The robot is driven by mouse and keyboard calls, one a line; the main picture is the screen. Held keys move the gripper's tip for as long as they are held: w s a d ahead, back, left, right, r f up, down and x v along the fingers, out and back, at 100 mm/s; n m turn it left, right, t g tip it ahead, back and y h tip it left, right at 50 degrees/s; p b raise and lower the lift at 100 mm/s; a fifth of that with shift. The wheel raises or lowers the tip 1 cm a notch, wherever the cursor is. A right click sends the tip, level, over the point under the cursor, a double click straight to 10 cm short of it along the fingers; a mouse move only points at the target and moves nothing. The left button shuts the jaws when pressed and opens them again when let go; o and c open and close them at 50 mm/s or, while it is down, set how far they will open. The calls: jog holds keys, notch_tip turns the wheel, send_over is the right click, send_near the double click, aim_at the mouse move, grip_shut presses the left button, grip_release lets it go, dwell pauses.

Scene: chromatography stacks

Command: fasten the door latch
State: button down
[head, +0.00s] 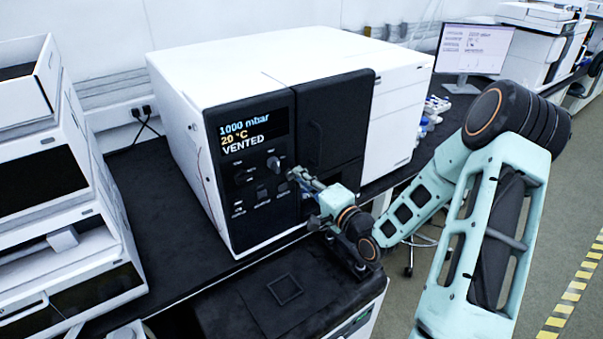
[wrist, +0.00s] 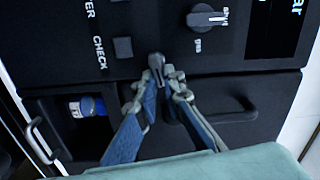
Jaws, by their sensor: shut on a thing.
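The dark door (head: 337,118) is on the front of the white instrument, right of its control panel. It looks about flush with the panel in the head view. The door also shows in the wrist view (wrist: 275,112), turned sideways, with a recessed handle (wrist: 235,112). The small grey latch lever (wrist: 156,64) sits at the seam between panel and door. My gripper (wrist: 158,82) is shut on the latch lever; its fingertips lie either side of it. In the head view my gripper (head: 294,176) is at this seam and hides the latch.
The control panel has a rotary knob (wrist: 207,18) and buttons close to my gripper. The display (head: 250,130) reads VENTED. In the wrist view, a blue-and-white object (wrist: 87,107) and a bar handle (wrist: 40,140) are left of the door. Stacked white units (head: 60,220) stand at the left.

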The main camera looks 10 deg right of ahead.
jog(key=shift+f+m+p, duration=0.15)
jog(key=shift+m+p, duration=0.2)
jog(key=shift+m, duration=0.65)
jog(key=c, duration=2)
grip_release()
jog(key=shift+c, duration=0.2)
jog(key=v, duration=1.2)
